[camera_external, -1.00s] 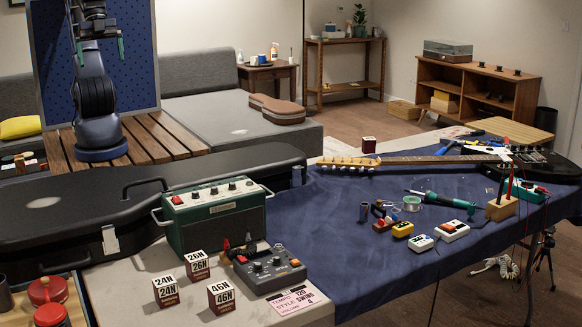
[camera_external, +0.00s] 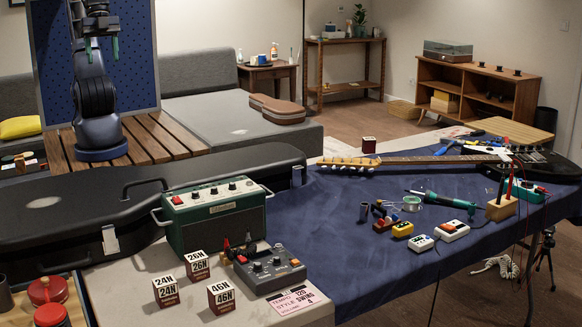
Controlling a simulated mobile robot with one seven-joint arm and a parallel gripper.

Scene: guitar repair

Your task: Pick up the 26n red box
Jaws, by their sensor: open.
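The 26N box (camera_external: 197,265) is a small cube with a white upper part marked "26N" and a dark red lower part. It stands on the light tabletop at the front, just in front of the green amplifier (camera_external: 213,213). Two similar boxes stand near it: the 24N box (camera_external: 166,291) at its front left and the 46N box (camera_external: 221,297) at its front right. My gripper (camera_external: 101,48) is high at the upper left, far behind the boxes. Its two green fingers are apart and nothing shows between them.
A grey pedal unit (camera_external: 270,271) stands right of the boxes. A black guitar case (camera_external: 70,218) lies between my arm and the boxes. A red-lidded jar (camera_external: 48,291) is at the front left. A guitar (camera_external: 420,159) and tools lie on the blue cloth (camera_external: 345,222).

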